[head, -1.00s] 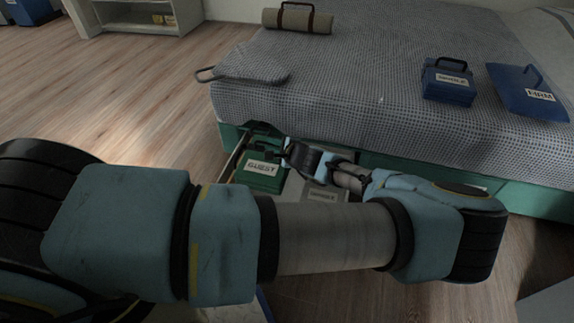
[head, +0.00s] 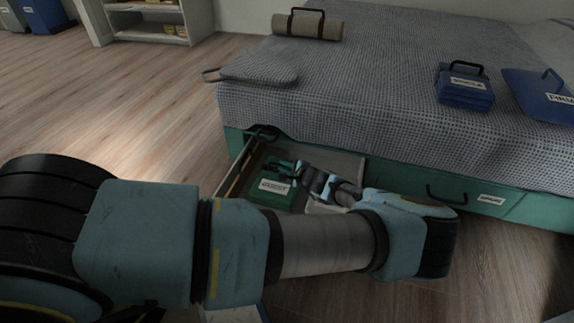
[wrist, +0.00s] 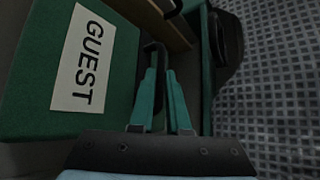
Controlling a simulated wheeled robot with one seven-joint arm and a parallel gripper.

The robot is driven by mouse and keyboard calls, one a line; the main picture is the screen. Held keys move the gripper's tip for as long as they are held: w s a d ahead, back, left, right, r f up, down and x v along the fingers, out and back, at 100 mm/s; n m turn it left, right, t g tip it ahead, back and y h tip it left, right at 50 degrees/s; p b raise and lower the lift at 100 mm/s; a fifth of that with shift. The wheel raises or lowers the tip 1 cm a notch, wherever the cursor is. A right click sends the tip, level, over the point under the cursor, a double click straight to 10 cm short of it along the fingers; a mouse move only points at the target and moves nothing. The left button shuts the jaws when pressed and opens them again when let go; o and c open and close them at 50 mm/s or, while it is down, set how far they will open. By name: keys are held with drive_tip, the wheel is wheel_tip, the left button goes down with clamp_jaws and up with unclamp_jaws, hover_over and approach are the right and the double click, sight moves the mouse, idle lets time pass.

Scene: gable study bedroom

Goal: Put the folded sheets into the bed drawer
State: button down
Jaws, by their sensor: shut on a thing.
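A green folded bundle with a white "GUEST" label (head: 270,194) is inside the open bed drawer (head: 232,172); I cannot tell whether it rests on the drawer floor. My gripper (head: 290,170) is above the bundle, its fingers shut on the bundle's dark handle. The wrist view shows the green bundle (wrist: 35,75) filling the left side, with the handle (wrist: 155,48) between my teal finger pads (wrist: 165,100). My arm hides the near part of the drawer.
The bed (head: 370,70) has a grey checked cover. On it are a blue labelled stack (head: 466,95), a blue labelled bag (head: 537,95), a rolled beige bundle (head: 305,25) and a grey flat pad (head: 258,69). A second drawer (head: 410,182) is shut. Floor is clear at left.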

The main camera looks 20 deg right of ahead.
drive_tip(key=shift+w+d+f+b, duration=0.25)
drive_tip(key=shift+w+d+b, duration=0.2)
drive_tip(key=shift+w+d, duration=0.15)
drive_tip(key=shift+w+d+f+b, duration=0.2)
drive_tip(key=shift+w+d+b, duration=0.3)
drive_tip(key=shift+w, duration=0.1)
drive_tip(key=shift+f, duration=0.1)
drive_tip(key=shift+f, duration=0.1)
drive_tip(key=c, duration=0.9)
unclamp_jaws()
drive_tip(key=shift+s, duration=0.1)
drive_tip(key=shift+r, duration=0.2)
drive_tip(key=p+v, duration=0.3)
drive_tip(key=v, duration=0.9)
drive_tip(key=shift+f+p, duration=0.15)
drive_tip(key=shift+p, duration=0.25)
